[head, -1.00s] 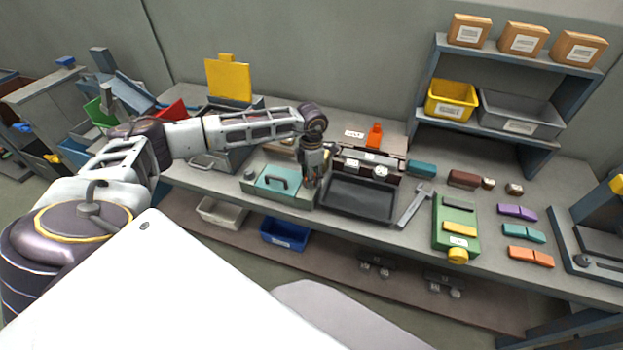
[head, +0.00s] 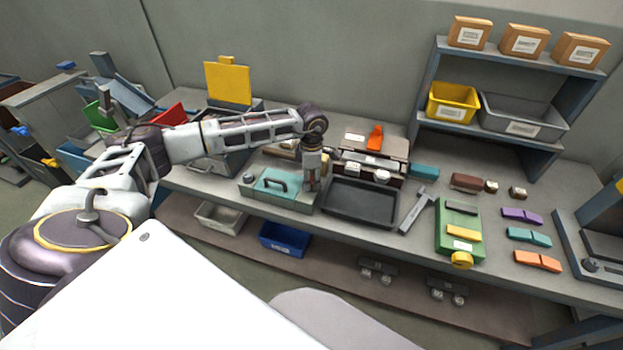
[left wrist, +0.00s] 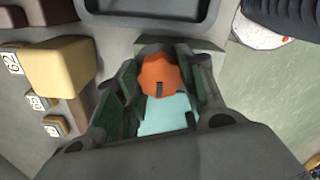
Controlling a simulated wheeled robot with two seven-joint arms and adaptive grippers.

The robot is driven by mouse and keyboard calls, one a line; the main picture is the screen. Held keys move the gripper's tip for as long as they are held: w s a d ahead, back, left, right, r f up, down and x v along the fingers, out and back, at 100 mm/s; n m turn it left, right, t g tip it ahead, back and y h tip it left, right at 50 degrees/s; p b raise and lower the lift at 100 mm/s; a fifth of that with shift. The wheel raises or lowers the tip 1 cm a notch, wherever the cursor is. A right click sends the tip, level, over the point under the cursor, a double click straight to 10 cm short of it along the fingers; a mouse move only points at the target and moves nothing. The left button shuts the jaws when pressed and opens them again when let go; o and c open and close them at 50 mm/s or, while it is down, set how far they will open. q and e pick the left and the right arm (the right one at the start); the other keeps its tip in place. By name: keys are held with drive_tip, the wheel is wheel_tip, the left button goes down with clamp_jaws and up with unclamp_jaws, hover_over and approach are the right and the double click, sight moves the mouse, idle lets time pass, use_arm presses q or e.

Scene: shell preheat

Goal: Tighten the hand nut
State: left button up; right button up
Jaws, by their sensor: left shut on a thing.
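The hand nut is an orange lobed knob (left wrist: 160,75) between my left gripper's fingers in the left wrist view. A pale teal surface (left wrist: 166,115) shows beside it between the fingers. In the head view my left gripper (head: 311,186) points down at the right end of the teal-topped fixture (head: 268,194), and it hides the nut there. The left gripper, also in the left wrist view (left wrist: 160,84), is shut on the nut. My right gripper is in neither view.
A dark empty tray (head: 362,204) lies just right of the fixture. A dark unit with white-labelled knobs (head: 370,165) stands behind the tray. A grey hammer-like tool (head: 415,210) and a green box (head: 458,228) lie further right. A tan block (left wrist: 62,75) is close to the gripper.

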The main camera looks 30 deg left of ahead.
sight(312, 179)
use_arm(q)
drive_tip(key=o, duration=1)
wheel_tip(312, 179, up, 12)
drive_tip(key=shift+r, duration=0.1)
idle(0.7)
